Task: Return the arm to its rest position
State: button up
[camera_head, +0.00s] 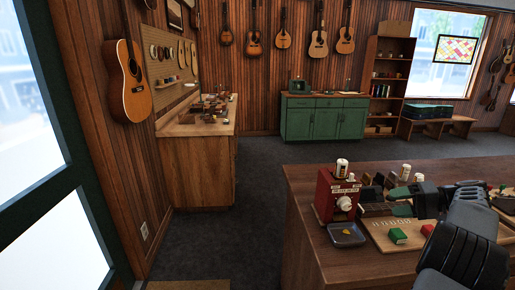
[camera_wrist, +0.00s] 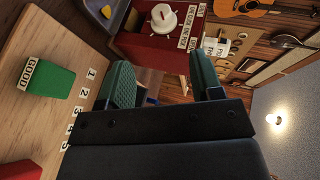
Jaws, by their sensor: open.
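My gripper (camera_head: 389,202) is at the right in the head view, above the workbench (camera_head: 310,180), with my dark arm coming in from the lower right. In the wrist view my gripper (camera_wrist: 164,80) shows two green-padded fingers spread apart with nothing between them. The gripper points toward a red box with a white knob (camera_head: 330,191), which also shows past the fingers in the wrist view (camera_wrist: 147,48). A wooden board (camera_head: 383,241) with a row of number tiles lies below the gripper. A green block (camera_head: 398,236) sits on it, labelled GOOD in the wrist view (camera_wrist: 48,80).
A small dark tray with a yellow piece (camera_head: 346,234) lies in front of the red box. White canisters (camera_head: 342,168) and dark blocks crowd the bench near the gripper. A red block (camera_head: 427,230) lies beside the green one. Open floor (camera_head: 230,230) lies left of the bench.

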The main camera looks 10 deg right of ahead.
jog(key=w+a+g+h, duration=0.2)
jog(key=a+g+h, duration=0.25)
jog(key=a, duration=1.65)
jog(key=s+a+f+n+h+p, duration=0.1)
jog(key=s+a+f+n+h, duration=0.4)
jog(key=s+a, duration=0.8)
jog(key=shift+a+f+t+h, duration=0.35)
jog(key=shift+a+f+h, duration=0.35)
jog(key=shift+f+h, duration=0.6)
jog(key=shift+s+f, duration=0.1)
